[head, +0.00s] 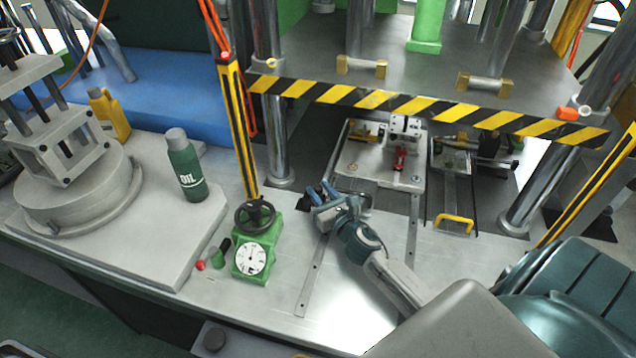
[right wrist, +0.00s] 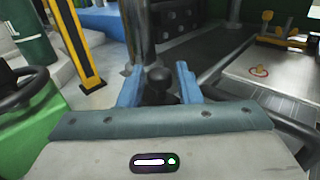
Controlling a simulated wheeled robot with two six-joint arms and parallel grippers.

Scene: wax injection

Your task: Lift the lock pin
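My right gripper (head: 322,194) is low over the front of the metal bench, just left of the mould carriage. Its two blue fingers are apart. In the right wrist view, a dark round-headed knob (right wrist: 158,76) shows in the gap between the fingers (right wrist: 158,84). It looks like the head of the lock pin. It stands upright, and its lower part is hidden by the gripper body. I see no clear contact with either finger. My left gripper is not in view.
A green gauge block with a black handwheel (head: 251,258) stands left of the gripper. A metal post (head: 277,150) rises behind it. The mould carriage (head: 374,172) with a red part (head: 400,161) lies to the right. A striped beam (head: 420,106) crosses above. A green oil bottle (head: 185,165) stands left.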

